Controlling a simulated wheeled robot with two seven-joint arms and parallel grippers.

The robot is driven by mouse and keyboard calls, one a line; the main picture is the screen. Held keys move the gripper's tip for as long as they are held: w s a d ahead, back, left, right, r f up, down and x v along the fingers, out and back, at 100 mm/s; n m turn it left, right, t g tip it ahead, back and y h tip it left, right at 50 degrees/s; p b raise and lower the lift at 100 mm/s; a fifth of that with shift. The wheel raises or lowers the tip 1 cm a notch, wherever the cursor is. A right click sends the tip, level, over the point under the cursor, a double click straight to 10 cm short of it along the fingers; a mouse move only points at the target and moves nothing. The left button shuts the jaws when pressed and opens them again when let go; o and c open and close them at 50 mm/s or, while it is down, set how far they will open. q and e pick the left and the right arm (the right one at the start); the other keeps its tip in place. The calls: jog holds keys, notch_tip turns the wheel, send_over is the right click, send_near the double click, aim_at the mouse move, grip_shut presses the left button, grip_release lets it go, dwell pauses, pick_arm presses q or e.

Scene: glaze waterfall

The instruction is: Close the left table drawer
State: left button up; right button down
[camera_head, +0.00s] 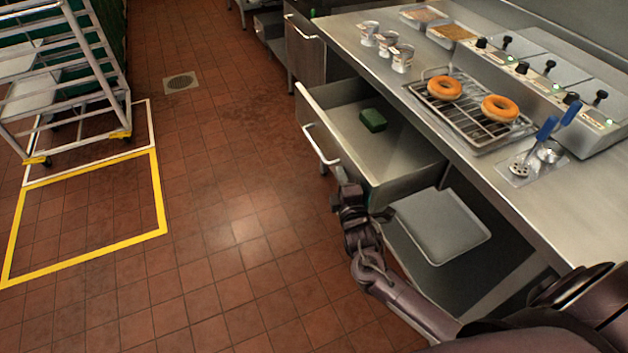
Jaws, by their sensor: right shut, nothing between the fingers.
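The table drawer (330,99) is pulled far out of the steel table (480,165). Its front panel (338,150) faces the aisle and has a bar handle (320,148). A small dark green block (373,120) lies inside the drawer. My right gripper (343,180) is shut and empty. It is at the near end of the drawer front, just below the handle's lower end; I cannot tell whether it touches the panel. My left gripper is out of view.
A closed front with a handle (301,27) is farther along the table. A grey tray (440,225) lies on a shelf below the drawer. Two donuts (445,87) sit on a wire rack above. The tiled floor (225,215) in front is clear; a wheeled rack (60,85) stands at left.

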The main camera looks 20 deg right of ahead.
jog(key=b, duration=0.1)
send_over(407, 166)
jog(key=a, duration=0.2)
jog(key=shift+d, duration=0.1)
jog(key=shift+d+b, duration=0.3)
jog(key=shift+d, duration=0.5)
jog(key=shift+r, duration=0.1)
jog(key=shift+d, duration=0.15)
